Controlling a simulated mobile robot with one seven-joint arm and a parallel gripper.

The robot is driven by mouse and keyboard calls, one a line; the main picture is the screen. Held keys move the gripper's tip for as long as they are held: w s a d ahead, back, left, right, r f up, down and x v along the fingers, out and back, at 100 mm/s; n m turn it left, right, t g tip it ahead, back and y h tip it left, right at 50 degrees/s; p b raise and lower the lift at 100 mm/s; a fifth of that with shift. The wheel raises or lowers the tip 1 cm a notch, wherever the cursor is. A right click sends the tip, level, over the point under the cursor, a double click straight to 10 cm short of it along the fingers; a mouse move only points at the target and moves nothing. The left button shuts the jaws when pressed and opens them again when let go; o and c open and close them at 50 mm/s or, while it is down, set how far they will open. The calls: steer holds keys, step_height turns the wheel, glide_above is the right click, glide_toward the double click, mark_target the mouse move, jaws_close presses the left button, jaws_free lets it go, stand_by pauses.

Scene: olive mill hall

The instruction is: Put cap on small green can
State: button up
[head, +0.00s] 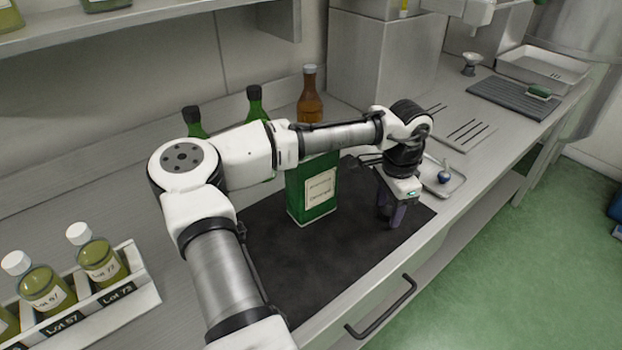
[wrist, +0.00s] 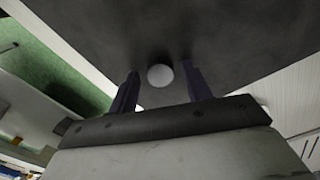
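A green rectangular can (head: 313,192) with a cream label stands upright on the dark mat (head: 285,265). My arm passes in front of its top, so its opening is hidden. My gripper (head: 390,218) points down over the right part of the mat, to the right of the can. In the wrist view a small round pale disc (wrist: 160,75), which looks like the cap, is over the dark mat between my fingertips (wrist: 160,82). Gaps show on both sides of it, so the gripper is open. The head view does not show the disc.
A small tray (head: 456,187) with a blue-ended tool lies just beyond my gripper. Two green bottles (head: 255,103) and a brown bottle (head: 309,97) stand behind the can. A rack (head: 140,285) of sample bottles is at left. The mat's front is clear.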

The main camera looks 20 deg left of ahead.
steer(key=c, duration=0.8)
step_height(320, 180, up, 6)
steer(key=p, duration=0.6)
steer(key=shift+r, duration=0.1)
step_height(320, 180, up, 6)
steer(key=p, duration=0.3)
